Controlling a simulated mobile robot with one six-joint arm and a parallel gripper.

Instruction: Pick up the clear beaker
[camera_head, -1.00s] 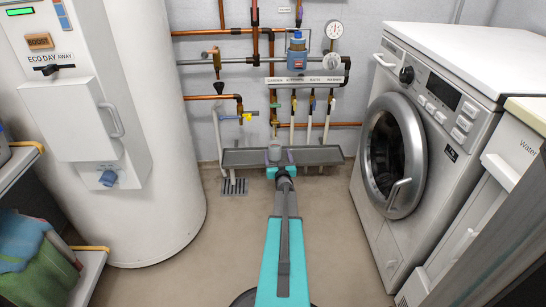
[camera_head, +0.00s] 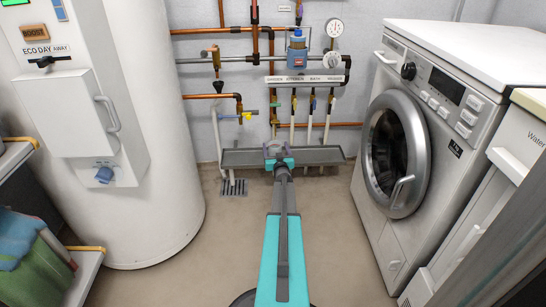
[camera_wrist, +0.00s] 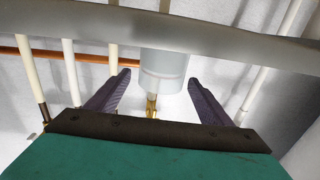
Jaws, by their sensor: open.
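In the head view the beaker (camera_head: 272,149) is small and partly hidden behind my gripper (camera_head: 279,160), at the middle of the ledge. My gripper (camera_wrist: 158,80) is open and empty, with its dark fingers spread either side of the beaker's line.
The grey ledge (camera_head: 240,158) runs along the wall below pipes and valves. A brass fitting (camera_wrist: 152,105) shows between my fingers. A white tank (camera_head: 165,130) stands left and a washing machine (camera_head: 440,130) right. The floor between is clear.

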